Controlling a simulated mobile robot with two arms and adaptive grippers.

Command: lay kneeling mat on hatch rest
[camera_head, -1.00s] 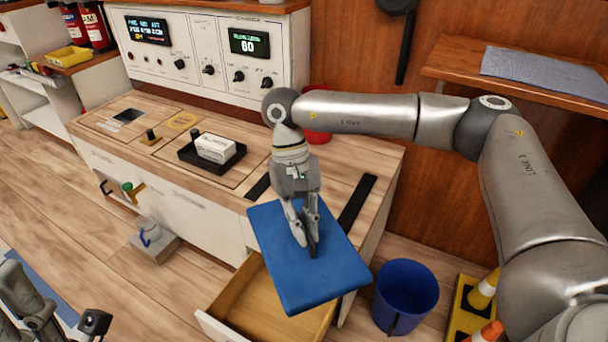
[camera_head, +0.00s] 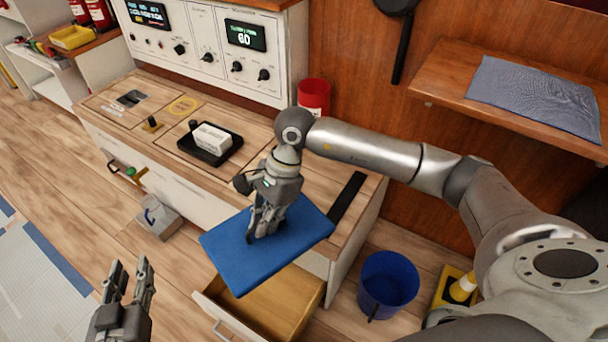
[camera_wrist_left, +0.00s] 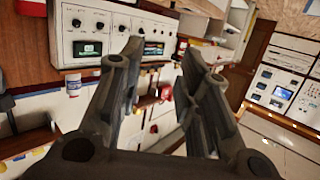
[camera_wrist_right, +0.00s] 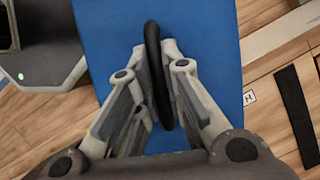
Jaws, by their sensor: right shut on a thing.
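The blue kneeling mat (camera_head: 220,250) hangs tilted from my right gripper (camera_head: 262,230), over the counter's front edge and above the open drawer. In the right wrist view the fingers (camera_wrist_right: 160,95) are closed on the mat's black handle (camera_wrist_right: 155,75), with the blue mat (camera_wrist_right: 210,40) behind. A black strip (camera_head: 347,198) lies on the counter's right end, which looks like part of the hatch rest; the mat and arm hide the area to its left. The strip also shows in the right wrist view (camera_wrist_right: 298,110). My left gripper (camera_head: 130,272) is open and empty, low at the left.
The open drawer (camera_head: 285,300) sticks out below the mat. A blue bin (camera_head: 388,283) stands to its right. A black tray (camera_head: 190,150) with a white block (camera_head: 212,137) and a red container (camera_head: 314,97) stand on the counter. A shelf (camera_head: 440,80) juts out at the right.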

